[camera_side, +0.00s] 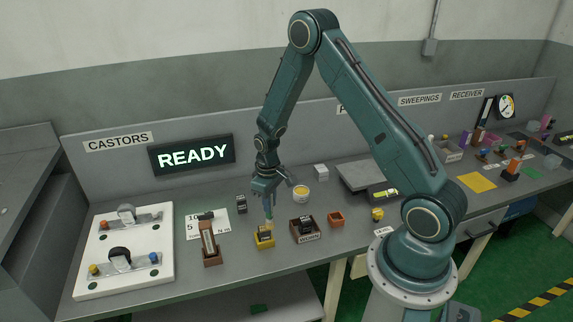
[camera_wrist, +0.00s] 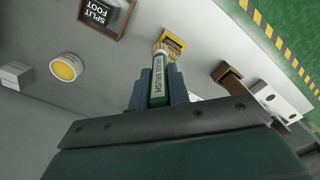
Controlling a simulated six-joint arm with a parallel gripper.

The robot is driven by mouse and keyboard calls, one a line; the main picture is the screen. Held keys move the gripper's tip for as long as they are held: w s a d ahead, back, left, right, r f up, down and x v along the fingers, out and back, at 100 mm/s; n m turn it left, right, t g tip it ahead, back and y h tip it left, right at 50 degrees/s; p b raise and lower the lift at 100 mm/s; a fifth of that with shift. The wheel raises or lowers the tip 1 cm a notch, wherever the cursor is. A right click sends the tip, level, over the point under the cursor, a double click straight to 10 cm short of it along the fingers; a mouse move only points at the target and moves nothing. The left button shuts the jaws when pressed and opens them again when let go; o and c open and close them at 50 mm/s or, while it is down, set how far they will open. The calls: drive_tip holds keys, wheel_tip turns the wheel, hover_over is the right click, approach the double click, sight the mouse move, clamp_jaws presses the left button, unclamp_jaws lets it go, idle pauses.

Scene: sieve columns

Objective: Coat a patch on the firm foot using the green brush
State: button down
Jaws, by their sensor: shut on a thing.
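My gripper (camera_side: 268,190) is shut on the green brush (camera_wrist: 160,88), whose handle lies between the fingers in the wrist view (camera_wrist: 163,90). The pale bristles point at a yellow block (camera_side: 263,239), also in the wrist view (camera_wrist: 176,44). I cannot tell whether the bristles touch it. On a white board (camera_side: 100,240) at the left are two castors, one pale (camera_side: 127,213) and one dark (camera_side: 120,257). No label naming the firm foot is readable. A white tin with a yellow top (camera_side: 300,193) stands right of the gripper, also in the wrist view (camera_wrist: 66,68).
A brown holder (camera_side: 211,258) stands before a white card (camera_side: 220,222). An orange pot (camera_side: 336,219) and a grey block (camera_side: 321,171) are nearby. The sign (camera_side: 192,155) reads READY.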

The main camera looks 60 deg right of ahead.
drive_tip(key=shift+a+r, duration=0.1)
drive_tip(key=shift+r, duration=3.85)
drive_tip(key=shift+f, duration=0.1)
